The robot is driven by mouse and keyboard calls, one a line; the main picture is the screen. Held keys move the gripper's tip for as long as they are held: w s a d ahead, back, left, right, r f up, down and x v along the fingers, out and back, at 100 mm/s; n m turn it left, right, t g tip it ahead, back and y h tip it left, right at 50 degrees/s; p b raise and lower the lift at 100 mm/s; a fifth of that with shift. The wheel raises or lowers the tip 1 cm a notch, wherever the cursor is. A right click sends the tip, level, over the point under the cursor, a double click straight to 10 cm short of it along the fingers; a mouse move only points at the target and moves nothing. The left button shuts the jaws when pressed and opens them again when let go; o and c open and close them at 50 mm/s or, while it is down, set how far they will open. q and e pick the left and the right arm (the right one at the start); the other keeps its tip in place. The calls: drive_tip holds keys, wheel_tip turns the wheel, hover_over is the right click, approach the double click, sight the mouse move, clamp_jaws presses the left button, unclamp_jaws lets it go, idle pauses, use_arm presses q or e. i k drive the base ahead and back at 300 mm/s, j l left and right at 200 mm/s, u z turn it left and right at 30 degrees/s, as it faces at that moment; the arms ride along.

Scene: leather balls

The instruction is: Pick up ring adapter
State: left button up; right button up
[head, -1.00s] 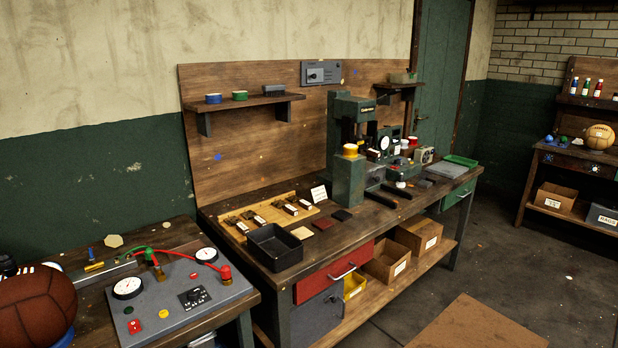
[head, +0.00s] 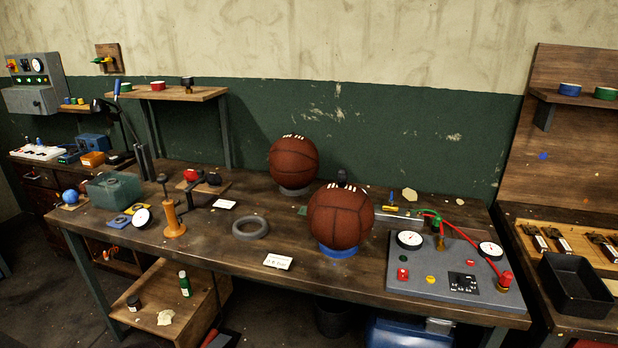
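A grey ring (head: 250,228) lies flat and empty on the wooden workbench (head: 215,252), left of the balls. It is the only bare ring I make out; I cannot tell for sure that it is the ring adapter. A brown leather ball (head: 340,218) sits on a blue ring (head: 338,251) to its right. A second brown ball (head: 293,161) sits behind on a grey ring-shaped base (head: 295,191). Neither of my grippers is in view.
A white label card (head: 278,262) lies in front. A grey gauge panel (head: 450,272) with red tubing stands at right. An orange-based hand tool (head: 173,222) and a green translucent box (head: 114,188) stand at left. The bench front near the ring is mostly clear.

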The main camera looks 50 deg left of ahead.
sight(342, 173)
drive_tip(key=u, duration=1.3)
drive_tip(key=i+l, duration=0.15)
drive_tip(key=l, duration=0.15)
drive_tip(key=i+l+u, duration=0.15)
drive_tip(key=k+l, duration=0.05)
drive_tip(key=l, duration=0.05)
